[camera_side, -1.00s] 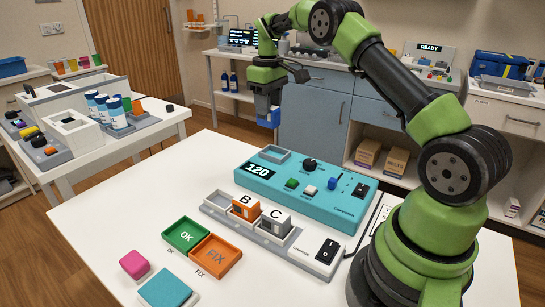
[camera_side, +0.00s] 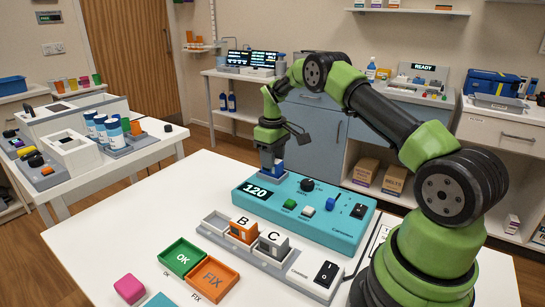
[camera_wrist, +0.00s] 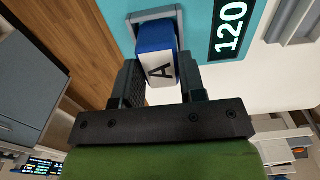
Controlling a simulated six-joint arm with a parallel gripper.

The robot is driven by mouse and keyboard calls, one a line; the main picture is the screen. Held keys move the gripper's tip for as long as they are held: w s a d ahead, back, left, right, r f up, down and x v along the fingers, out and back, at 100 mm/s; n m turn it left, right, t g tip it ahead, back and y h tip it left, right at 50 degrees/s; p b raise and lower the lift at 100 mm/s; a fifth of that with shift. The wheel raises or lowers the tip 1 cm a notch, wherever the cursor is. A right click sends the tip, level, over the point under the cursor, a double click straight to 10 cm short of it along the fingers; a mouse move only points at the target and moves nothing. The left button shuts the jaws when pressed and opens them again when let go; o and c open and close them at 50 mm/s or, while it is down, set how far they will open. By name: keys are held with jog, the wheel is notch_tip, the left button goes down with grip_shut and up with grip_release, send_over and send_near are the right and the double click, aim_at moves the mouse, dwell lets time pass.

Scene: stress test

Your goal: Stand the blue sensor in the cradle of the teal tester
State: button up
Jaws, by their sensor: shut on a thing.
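The teal tester (camera_side: 330,228) lies on the white table, with a lit "120" display. My gripper (camera_side: 272,166) is at the tester's far left corner, over its cradle, and is shut on the blue sensor (camera_side: 278,167). In the wrist view, the sensor (camera_wrist: 157,42) has a white part marked "A" and sits between the fingers of my gripper (camera_wrist: 160,85). Its blue end reaches the grey rim of the cradle (camera_wrist: 131,24). I cannot tell how deep it is inside. In the side view the cradle is mostly hidden by gripper and sensor.
A grey rack (camera_side: 212,222) in front of the tester holds an orange block B (camera_side: 242,231) and a grey block C (camera_side: 272,245); its left slot is empty. A green OK tray (camera_side: 182,257) and an orange FIX tray (camera_side: 212,279) lie front left.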

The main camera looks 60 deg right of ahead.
jog(key=shift+f, duration=0.15)
jog(key=o, duration=1)
jog(key=shift+c, duration=0.2)
jog(key=s+a+r+t, duration=0.1)
jog(key=a+r, duration=0.2)
jog(key=r, duration=0.7)
jog(key=s+a+r+t, duration=0.1)
jog(key=a+r, duration=0.3)
jog(key=r, duration=0.7)
jog(key=s+a+r+m+t, duration=0.1)
jog(key=s+a+r+t, duration=0.1)
jog(key=s+a+r, duration=0.45)
jog(key=s+a+f+m+t+y, duration=0.1)
jog(key=s+a, duration=0.3)
jog(key=s, duration=0.4)
jog(key=s+a+f+m+t+y, duration=0.1)
jog(key=s+a+f+m+t, duration=0.1)
jog(key=s+a, duration=0.3)
jog(key=s+f, duration=0.1)
jog(key=s, duration=0.1)
jog(key=shift+s+a+f, duration=0.15)
jog(key=shift+s, duration=0.2)
